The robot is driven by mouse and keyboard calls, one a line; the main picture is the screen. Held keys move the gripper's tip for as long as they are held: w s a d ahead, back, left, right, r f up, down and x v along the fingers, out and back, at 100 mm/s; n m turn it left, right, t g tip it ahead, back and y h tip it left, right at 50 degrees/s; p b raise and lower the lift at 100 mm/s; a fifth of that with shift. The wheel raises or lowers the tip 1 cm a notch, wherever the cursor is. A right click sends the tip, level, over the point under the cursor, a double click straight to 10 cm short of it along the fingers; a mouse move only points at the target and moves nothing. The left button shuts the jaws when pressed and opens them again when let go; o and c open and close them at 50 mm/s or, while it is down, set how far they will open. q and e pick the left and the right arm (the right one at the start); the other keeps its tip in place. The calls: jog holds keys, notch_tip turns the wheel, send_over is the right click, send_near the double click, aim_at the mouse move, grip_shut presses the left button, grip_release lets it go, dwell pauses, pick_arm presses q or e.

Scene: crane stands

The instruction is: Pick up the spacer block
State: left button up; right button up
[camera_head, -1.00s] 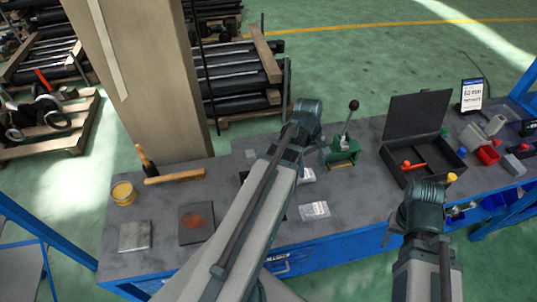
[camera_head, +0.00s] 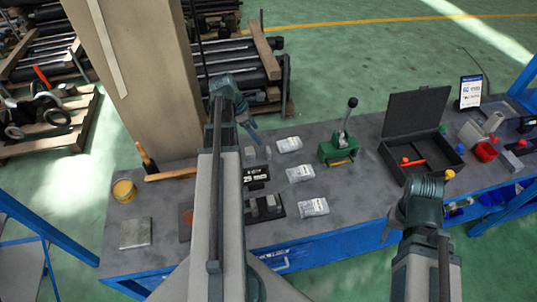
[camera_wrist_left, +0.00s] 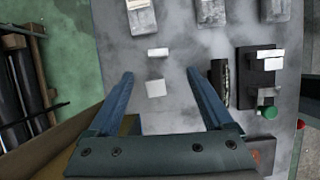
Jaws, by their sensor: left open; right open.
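Two small pale grey blocks lie side by side on the grey bench: one block (camera_head: 250,153) is at the left and the other block (camera_head: 267,152) at the right. In the left wrist view one block (camera_wrist_left: 156,89) lies between my fingers and the other block (camera_wrist_left: 158,53) lies beyond the fingertips. I cannot tell which is the spacer block. My left gripper (camera_head: 252,132) is open and empty above them; it also shows in the left wrist view (camera_wrist_left: 161,75). My right gripper (camera_head: 389,230) is open, low over the bench's front edge, its fingers partly hidden.
A black display (camera_head: 257,174) and a dark fixture (camera_head: 277,212) with pale blocks stand nearer the front. Three clear bags, including one bag (camera_head: 300,173), lie to the right. A green lever press (camera_head: 339,150) and an open black case (camera_head: 387,152) stand further right.

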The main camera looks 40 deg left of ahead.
aim_at(268, 149)
pick_arm(q)
jog(key=b+x, duration=0.6)
jog(key=x, duration=0.1)
jog(key=shift+w+f+b, duration=0.15)
jog(key=shift+f+b, duration=0.15)
jog(key=shift+f, duration=0.1)
jog(key=b+x, duration=0.5)
jog(key=shift+a+f, duration=0.15)
jog(key=shift+f, duration=0.05)
jog(key=shift+r, duration=0.1)
jog(key=shift+c, duration=0.3)
grip_shut()
